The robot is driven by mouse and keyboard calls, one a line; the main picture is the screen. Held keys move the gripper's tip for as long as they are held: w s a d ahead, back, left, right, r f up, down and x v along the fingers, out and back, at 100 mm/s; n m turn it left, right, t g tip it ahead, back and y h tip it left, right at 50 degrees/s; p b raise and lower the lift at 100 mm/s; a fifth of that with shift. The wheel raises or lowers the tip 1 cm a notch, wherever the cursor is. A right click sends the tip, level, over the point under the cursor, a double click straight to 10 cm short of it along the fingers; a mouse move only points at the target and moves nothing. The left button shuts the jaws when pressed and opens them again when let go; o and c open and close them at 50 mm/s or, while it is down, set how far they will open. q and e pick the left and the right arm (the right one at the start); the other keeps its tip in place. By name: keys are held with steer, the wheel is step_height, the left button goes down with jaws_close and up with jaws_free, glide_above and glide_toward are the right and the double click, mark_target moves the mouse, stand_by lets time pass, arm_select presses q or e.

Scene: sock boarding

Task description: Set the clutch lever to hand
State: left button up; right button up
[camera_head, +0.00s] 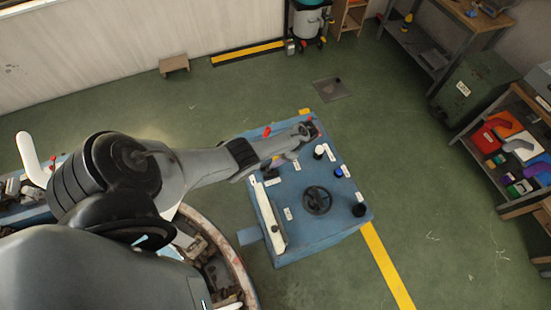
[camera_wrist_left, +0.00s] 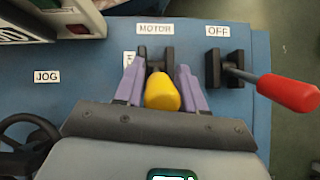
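The clutch lever appears to be the yellow-knobbed lever (camera_wrist_left: 162,93) under the MOTOR label (camera_wrist_left: 155,28) in the left wrist view. Its knob sits between the two purple fingers of my left gripper (camera_wrist_left: 161,80). The fingers flank it closely, but whether both touch it is unclear. A second label beside the left finger is mostly covered, so its word cannot be read. My right gripper is not in view.
A red-handled lever (camera_wrist_left: 288,92) under the OFF label stands close to the right of my left gripper. A JOG label (camera_wrist_left: 47,76) and black handwheel (camera_wrist_left: 30,135) lie to the left. The console also has a white-capped knob (camera_head: 319,151). Green floor (camera_head: 420,230) is open to its right.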

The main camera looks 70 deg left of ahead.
arm_select(q)
steer(key=shift+o, duration=1.1)
steer(key=shift+r, duration=0.15)
steer(key=shift+w+r, duration=0.2)
steer(key=p+v, duration=0.1)
steer(key=v, duration=0.9)
steer(key=shift+d, duration=0.1)
